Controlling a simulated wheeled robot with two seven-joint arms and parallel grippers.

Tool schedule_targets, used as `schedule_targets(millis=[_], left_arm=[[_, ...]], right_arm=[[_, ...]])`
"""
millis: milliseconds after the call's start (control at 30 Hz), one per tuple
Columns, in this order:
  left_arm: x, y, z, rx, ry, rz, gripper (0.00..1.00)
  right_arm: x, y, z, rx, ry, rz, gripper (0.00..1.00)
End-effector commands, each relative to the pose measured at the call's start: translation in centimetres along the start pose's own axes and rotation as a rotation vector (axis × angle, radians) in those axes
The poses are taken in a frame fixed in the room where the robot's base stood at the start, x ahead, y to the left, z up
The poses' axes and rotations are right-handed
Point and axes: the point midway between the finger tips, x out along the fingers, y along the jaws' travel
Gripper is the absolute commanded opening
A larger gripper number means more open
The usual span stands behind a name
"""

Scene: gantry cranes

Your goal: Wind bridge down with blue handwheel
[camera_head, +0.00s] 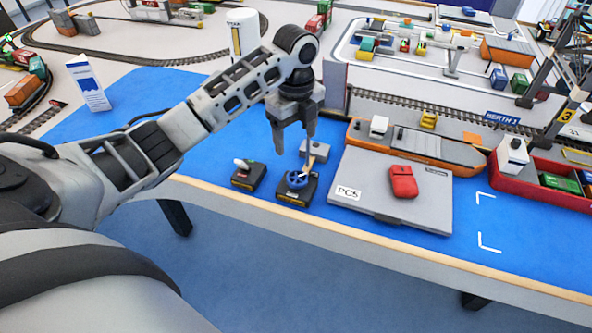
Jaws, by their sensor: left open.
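The blue handwheel (297,179) sits on a small dark base near the table's front edge. My left gripper (294,147) points down just above and behind it, with its two fingers apart and nothing between them. I cannot tell whether a fingertip touches the wheel. A second dark control box (248,175) with a white and green knob stands to the left of the handwheel. A gantry crane (562,65) stands at the far right; which part is its bridge is not clear. My right gripper is not in view.
An orange ship (415,145) and a red ship (540,185) lie behind and right. A white cylinder (243,33) stands behind my arm.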

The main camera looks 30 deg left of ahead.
Motion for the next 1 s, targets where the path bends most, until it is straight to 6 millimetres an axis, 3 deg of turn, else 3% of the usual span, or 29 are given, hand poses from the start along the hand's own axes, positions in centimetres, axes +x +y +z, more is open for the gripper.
schedule_targets(millis=[300, 500, 700, 1000], left_arm=[[7.1, 0.1, -0.1, -0.001, 0.001, 0.002, 0.70], [10.2, 0.0, -0.1, -0.002, 0.001, 0.000, 0.70], [11.7, 0.0, 0.0, -0.001, -0.001, -0.001, 0.70], [11.8, 0.0, 0.0, -0.001, -0.001, -0.002, 0.67]], right_arm=[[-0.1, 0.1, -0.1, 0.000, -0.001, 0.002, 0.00], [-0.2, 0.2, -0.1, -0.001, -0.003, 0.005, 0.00], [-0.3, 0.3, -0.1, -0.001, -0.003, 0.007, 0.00], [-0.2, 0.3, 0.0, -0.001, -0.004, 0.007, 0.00]])
